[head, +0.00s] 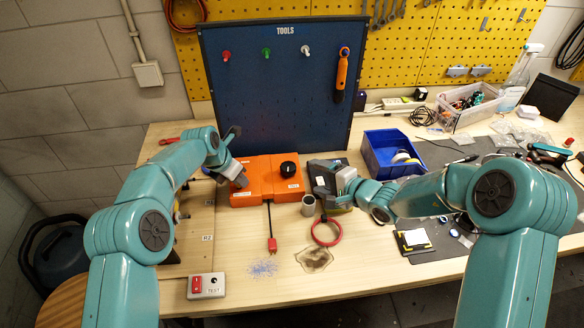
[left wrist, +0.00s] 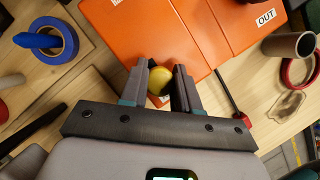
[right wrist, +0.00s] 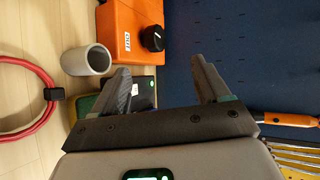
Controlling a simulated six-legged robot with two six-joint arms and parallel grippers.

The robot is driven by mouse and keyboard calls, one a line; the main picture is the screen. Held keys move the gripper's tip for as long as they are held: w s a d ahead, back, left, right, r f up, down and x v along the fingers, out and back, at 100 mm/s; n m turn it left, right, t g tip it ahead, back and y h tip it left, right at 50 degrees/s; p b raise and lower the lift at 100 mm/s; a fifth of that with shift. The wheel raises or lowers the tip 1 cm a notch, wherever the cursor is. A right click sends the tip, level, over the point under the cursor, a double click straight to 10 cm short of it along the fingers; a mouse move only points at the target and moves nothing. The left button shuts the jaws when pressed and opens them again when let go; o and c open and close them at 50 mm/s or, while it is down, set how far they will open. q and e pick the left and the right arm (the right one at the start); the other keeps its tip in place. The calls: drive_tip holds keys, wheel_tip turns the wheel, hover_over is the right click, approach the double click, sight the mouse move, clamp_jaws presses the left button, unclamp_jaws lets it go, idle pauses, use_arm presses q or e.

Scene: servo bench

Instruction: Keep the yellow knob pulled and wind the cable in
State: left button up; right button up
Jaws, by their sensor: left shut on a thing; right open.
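The orange box (head: 267,179) stands on the bench, with a black round knob (head: 288,169) on its top. My left gripper (head: 239,177) is at the box's left end. In the left wrist view its fingers are shut on the yellow knob (left wrist: 160,80) at the box's side; the head view hides this knob. A dark cable (head: 269,215) runs out from the box's front to a red plug (head: 272,244) lying on the bench. My right gripper (right wrist: 160,68) is open and empty to the right of the box, apart from the black knob.
A grey cup (head: 308,205) and a red ring (head: 326,231) stand close to my right gripper. A blue bin (head: 388,156) is further right. The dark tool panel (head: 280,100) rises behind. A switch box (head: 206,286) sits at the front left. The bench front centre has a brown stain.

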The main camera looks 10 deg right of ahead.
sight(290, 167)
drive_tip(key=w+a+f+m, duration=0.1)
drive_tip(key=w+a+m, duration=0.1)
drive_tip(key=m, duration=0.3)
drive_tip(key=w+a+f+m, duration=0.2)
drive_tip(key=w+m, duration=0.2)
drive_tip(key=m, duration=0.2)
drive_tip(key=w+a+f+m, duration=0.1)
drive_tip(key=w+a+m, duration=0.1)
drive_tip(key=m, duration=0.3)
drive_tip(key=shift+w+a+f+m, duration=0.3)
drive_tip(key=shift+w, duration=0.2)
drive_tip(key=c, duration=1)
